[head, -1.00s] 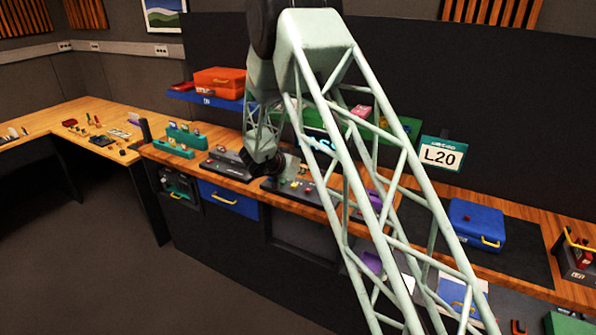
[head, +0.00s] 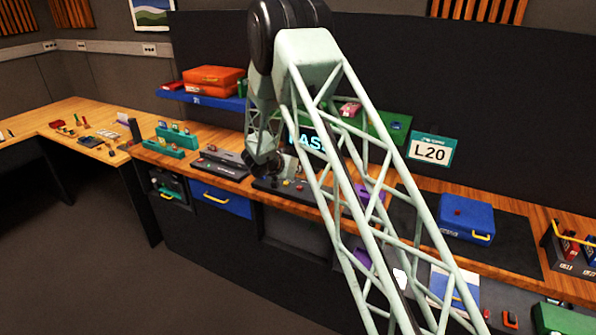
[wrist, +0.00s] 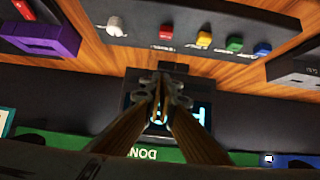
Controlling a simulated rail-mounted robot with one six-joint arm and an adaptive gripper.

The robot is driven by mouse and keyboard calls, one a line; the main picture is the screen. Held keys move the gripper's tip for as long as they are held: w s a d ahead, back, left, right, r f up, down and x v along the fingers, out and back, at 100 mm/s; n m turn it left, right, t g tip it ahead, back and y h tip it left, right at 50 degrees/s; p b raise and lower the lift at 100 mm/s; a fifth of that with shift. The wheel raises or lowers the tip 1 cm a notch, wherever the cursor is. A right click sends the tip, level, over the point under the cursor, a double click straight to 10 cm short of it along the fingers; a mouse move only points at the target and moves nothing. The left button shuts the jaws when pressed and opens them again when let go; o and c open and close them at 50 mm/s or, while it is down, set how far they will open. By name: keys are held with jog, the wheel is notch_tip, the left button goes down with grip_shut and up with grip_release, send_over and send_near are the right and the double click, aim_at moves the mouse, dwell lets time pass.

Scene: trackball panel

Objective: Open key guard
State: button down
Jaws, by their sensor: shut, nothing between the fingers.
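My gripper (wrist: 160,88) is shut and empty. In the wrist view its fingers meet in front of a dark screen (wrist: 197,113) with cyan lettering. A dark control panel (wrist: 187,22) crosses the top of that view, apart from the fingers, with a white knob (wrist: 116,26) and red, yellow, green and blue buttons. In the head view, the panel (head: 268,184) lies on the wooden bench, partly behind my arm, and my gripper (head: 287,166) is near its back edge. I cannot tell which part is the key guard.
A purple item (wrist: 45,38) and a grey console (wrist: 297,68) flank the panel in the wrist view. The screen and a green board (wrist: 135,147) stand behind it. In the head view, a blue case (head: 466,216) lies on the bench to the right.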

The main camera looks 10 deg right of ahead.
jog(key=shift+w+d+r+p, duration=0.4)
jog(key=shift+w+d+p, duration=0.15)
jog(key=shift+p, duration=0.5)
jog(key=shift+w+d+r+p, duration=0.35)
jog(key=shift+w+p, duration=0.2)
jog(key=shift+p, duration=0.3)
jog(key=shift+w+d+p, duration=0.75)
jog(key=shift+w+p, duration=0.25)
jog(key=shift+r, duration=0.15)
jog(key=shift+r+p, duration=0.65)
jog(key=shift+p, duration=0.05)
jog(key=shift+r, duration=0.15)
